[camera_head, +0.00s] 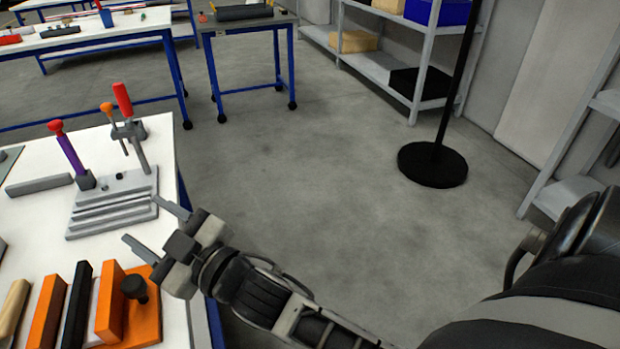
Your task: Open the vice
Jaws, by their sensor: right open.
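A grey stepped fixture (112,205) stands on the white workbench at the left. It carries a red-handled clamp lever (122,98), a lever with an orange knob (106,107) and a purple lever with a red ball (70,150). In front of it is an orange block holder (143,318) with a black knob (135,288). I cannot tell for sure which of these is the vice. My right gripper (143,221) is open and empty at the bench's right edge, its fingers pointing left, close to the grey fixture's right end. My left gripper is not in view.
The white workbench (30,220) also holds a grey bar (38,186) and a black block (76,305). A black pole base (432,165), grey shelves (385,68) and a blue-legged cart (248,87) stand farther off. The middle floor is clear.

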